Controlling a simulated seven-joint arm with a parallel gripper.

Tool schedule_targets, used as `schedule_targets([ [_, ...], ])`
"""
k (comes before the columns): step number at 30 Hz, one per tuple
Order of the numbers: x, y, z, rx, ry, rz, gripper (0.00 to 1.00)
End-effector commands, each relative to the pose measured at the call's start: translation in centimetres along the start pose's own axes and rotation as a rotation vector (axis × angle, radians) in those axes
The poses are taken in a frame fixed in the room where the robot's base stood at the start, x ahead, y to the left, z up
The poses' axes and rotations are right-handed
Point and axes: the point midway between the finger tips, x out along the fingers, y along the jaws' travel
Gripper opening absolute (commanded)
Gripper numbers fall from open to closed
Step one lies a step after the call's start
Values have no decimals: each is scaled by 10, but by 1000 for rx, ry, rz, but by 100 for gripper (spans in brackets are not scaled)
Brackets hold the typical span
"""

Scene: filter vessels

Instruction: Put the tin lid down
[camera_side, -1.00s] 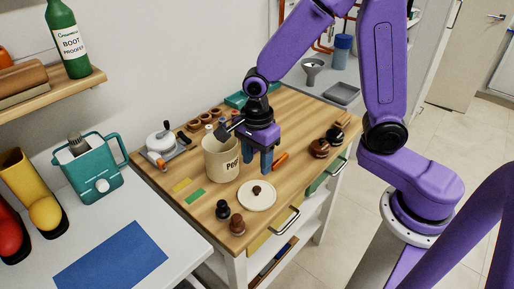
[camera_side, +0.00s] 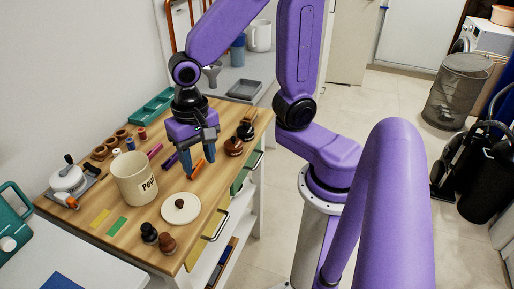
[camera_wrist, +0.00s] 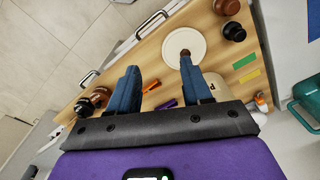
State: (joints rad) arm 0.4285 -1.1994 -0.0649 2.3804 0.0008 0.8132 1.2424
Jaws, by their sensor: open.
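The tin lid (camera_side: 181,209) is a cream disc with a brown knob. It lies flat on the wooden worktop, knob up, in front of the tin; it also shows in the wrist view (camera_wrist: 184,37). The cream tin (camera_side: 133,180) stands upright with its top uncovered. In the wrist view the tin (camera_wrist: 217,84) is partly hidden behind a finger. My gripper (camera_side: 199,165) is open and empty, its blue fingers pointing down behind and right of the lid, apart from it. In the wrist view my gripper (camera_wrist: 158,70) has a wide gap between its fingers.
An orange marker (camera_side: 196,169) and purple markers (camera_side: 155,151) lie near my fingers. Dark and brown knobs (camera_side: 167,244) stand at the front edge, others (camera_side: 234,146) to the right. Yellow (camera_side: 100,217) and green (camera_side: 117,226) strips lie left of the lid.

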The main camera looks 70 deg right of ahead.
Motion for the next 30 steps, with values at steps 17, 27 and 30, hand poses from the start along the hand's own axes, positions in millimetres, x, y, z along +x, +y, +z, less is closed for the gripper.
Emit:
schedule_targets([
  [17,-20,89,77,-1423,10,-18,49],
  [27,-22,98,85,-1574,10,-18,49],
  [30,-22,98,85,-1573,10,-18,49],
])
